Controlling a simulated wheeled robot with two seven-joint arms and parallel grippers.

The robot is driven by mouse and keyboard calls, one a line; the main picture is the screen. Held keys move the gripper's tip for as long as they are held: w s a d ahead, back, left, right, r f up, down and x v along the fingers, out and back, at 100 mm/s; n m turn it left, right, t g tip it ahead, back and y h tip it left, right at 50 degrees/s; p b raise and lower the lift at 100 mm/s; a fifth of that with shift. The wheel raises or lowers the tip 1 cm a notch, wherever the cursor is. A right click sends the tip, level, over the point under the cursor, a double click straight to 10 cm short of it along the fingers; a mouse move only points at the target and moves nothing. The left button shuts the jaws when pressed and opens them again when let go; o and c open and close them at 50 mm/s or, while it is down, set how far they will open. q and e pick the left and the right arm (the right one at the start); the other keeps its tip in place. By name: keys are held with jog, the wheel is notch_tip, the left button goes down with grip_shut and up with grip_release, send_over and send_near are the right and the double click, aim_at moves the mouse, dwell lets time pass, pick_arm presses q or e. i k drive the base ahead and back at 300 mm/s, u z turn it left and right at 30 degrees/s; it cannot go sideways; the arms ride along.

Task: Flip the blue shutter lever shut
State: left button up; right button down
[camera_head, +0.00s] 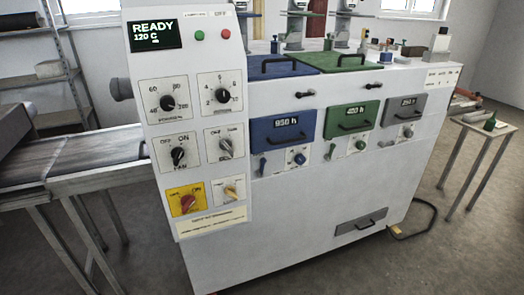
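The blue shutter lever (262,165) is a small blue handle on the white front of the machine, just below the left end of the blue panel (268,132) marked 950 h. It looks roughly upright, with its lower end pointing down; it is too small to tell whether the shutter is open. A small dial with a blue knob (299,158) sits to its right. Neither of my grippers is in view, and nothing touches the lever.
A control panel (203,185) with several knobs juts up at left; its display reads READY 120 C. Green (366,108) and grey (416,101) panels sit right of the blue one. A conveyor (95,160) is at left, a small table (493,134) at right. The space before the front is clear.

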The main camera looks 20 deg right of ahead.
aim_at(260, 172)
jog(key=z, duration=0.55)
jog(key=k, duration=0.65)
jog(key=z, duration=0.55)
jog(key=i, duration=0.95)
jog(key=u, duration=1.05)
jog(key=i, duration=0.5)
jog(key=u, duration=0.5)
